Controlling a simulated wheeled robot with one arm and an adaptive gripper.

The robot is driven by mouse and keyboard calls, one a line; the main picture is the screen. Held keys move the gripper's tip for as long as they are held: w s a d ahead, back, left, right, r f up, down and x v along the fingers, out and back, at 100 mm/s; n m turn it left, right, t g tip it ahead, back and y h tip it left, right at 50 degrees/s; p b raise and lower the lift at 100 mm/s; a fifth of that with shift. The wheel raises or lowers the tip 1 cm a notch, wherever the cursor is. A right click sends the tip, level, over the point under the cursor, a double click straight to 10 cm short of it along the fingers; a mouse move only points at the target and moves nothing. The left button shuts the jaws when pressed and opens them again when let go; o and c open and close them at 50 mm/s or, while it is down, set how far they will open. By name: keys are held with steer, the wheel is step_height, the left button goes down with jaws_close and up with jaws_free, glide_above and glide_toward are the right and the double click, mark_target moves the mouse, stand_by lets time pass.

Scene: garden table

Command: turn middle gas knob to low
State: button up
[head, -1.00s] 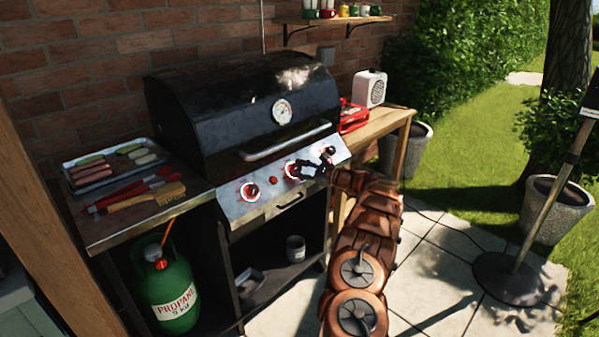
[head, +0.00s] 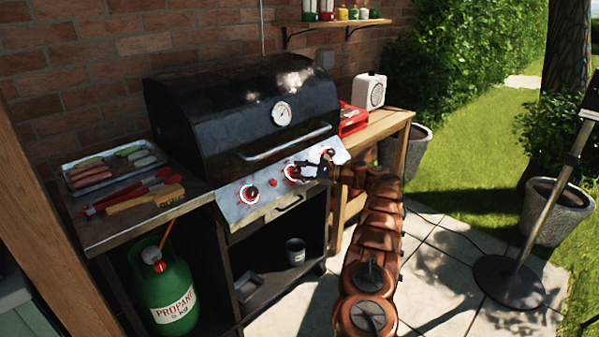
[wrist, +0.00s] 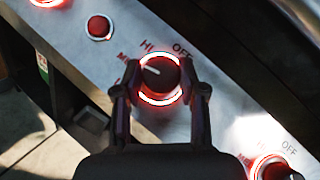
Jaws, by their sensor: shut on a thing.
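The middle gas knob (wrist: 160,78) is dark with a white pointer mark and a glowing red-and-white ring. Its pointer is directed up and left in the wrist view, between the HI and ME labels; OFF lies at the upper right. The label at its lower left is mostly hidden by a finger. My gripper (wrist: 163,88) is shut on this knob, one finger on each side. In the head view, the middle knob (head: 291,173) is partly covered by my gripper (head: 299,171) at the grill's front panel.
The left knob (head: 249,193) and a red button (head: 273,182) lie left of the middle knob. The right knob (wrist: 273,169) is beside it. The grill's lid (head: 235,115) is closed. A side shelf (head: 105,238) holds a tray and tools.

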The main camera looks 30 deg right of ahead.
steer(key=shift+f, duration=0.1)
stand_by(0.5)
steer(key=o, duration=1.1)
steer(key=shift+o, duration=0.2)
steer(key=v, duration=1.2)
